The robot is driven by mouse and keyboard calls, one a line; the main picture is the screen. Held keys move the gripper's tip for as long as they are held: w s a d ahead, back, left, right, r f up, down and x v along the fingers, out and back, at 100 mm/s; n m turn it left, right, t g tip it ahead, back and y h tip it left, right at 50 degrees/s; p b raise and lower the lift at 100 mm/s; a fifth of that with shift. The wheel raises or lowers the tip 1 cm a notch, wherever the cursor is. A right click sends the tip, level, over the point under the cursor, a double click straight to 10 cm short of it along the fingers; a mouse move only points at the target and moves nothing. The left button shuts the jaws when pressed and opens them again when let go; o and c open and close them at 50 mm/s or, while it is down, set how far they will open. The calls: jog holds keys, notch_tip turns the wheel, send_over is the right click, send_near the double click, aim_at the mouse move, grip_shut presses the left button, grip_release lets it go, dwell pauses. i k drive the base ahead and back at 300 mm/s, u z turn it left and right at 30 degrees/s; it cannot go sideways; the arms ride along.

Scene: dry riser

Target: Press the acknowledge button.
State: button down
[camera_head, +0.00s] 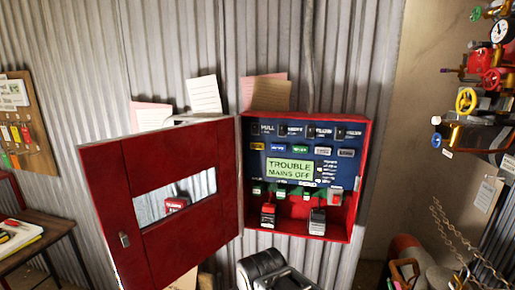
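A red alarm panel cabinet (308,233) hangs on the corrugated wall with its red door (190,250) swung open to the left. Its blue face (262,168) carries a lit green display (290,169) reading "TROUBLE MAINS OFF". Dark switches run along the top, coloured label plates below them. Under the display sit small green-and-white controls (281,193) and a red-and-white one (335,197). Their labels are too small to read, so I cannot tell which is the acknowledge button. My gripper's fingers are not visible.
A black and grey part, seemingly of my arm, shows at the bottom edge below the cabinet. A wooden table (40,235) stands at left. The open door blocks space left of the panel.

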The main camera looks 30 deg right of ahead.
aim_at(253, 145)
jog(key=z, duration=1.05)
jog(key=k, duration=0.7)
jog(key=u, duration=1.15)
jog(key=i, duration=0.5)
